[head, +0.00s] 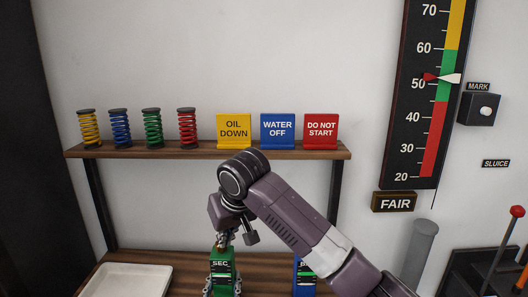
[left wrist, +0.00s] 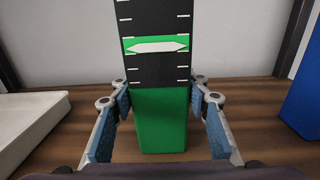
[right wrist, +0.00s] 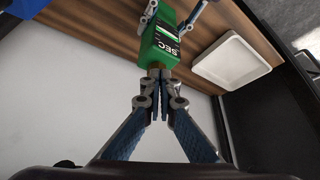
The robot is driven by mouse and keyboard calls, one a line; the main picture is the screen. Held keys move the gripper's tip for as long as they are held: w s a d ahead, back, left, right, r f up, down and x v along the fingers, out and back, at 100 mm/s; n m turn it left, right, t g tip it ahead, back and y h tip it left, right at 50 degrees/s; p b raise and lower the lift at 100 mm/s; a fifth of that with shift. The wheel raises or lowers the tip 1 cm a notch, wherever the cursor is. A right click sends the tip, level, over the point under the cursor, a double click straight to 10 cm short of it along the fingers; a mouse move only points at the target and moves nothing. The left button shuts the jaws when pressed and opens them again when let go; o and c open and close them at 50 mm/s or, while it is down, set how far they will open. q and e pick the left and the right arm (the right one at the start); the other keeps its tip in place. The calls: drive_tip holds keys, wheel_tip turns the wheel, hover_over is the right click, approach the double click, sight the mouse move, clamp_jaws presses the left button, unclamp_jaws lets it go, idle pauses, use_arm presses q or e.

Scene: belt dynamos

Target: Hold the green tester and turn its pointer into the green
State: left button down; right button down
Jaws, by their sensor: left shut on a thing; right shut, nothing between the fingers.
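The green tester (head: 221,270), marked SEC, stands upright on the lower bench in the head view. The left wrist view shows its green body (left wrist: 162,120) and black scale, with the white pointer (left wrist: 156,46) lying level inside the green band. My left gripper (left wrist: 160,105) is shut around the tester, a finger on each side. My right gripper (right wrist: 160,100) is shut with nothing between its fingers. Its fingertips are just above the tester's brass-coloured top knob (right wrist: 158,71); whether they touch it I cannot tell. In the head view my right arm comes down over the tester.
A blue tester (head: 304,276) stands to the right, partly behind my right arm. A pale tray (head: 128,268) lies to the left. The upper shelf (head: 140,152) holds several springs and three signs. A wall gauge (head: 415,100) and levers (head: 500,245) are at the right.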

sight(223, 252)
drive_tip(key=shift+r, duration=1.3)
drive_tip(key=shift+d, duration=0.1)
drive_tip(key=shift+w+d+f, duration=0.1)
drive_tip(key=shift+w+f, duration=0.05)
drive_tip(key=shift+f, duration=2.85)
drive_tip(key=shift+w, duration=0.35)
use_arm(q)
drive_tip(key=shift+d, duration=0.2)
use_arm(e)
drive_tip(key=shift+a, duration=0.4)
drive_tip(key=shift+s, duration=0.2)
use_arm(q)
drive_tip(key=shift+a, duration=0.15)
use_arm(e)
drive_tip(key=shift+s+d+r, duration=0.1)
drive_tip(key=shift+s+d, duration=0.05)
drive_tip(key=shift+s, duration=0.05)
drive_tip(key=shift+d+r, duration=0.15)
drive_tip(key=shift+r, duration=2.75)
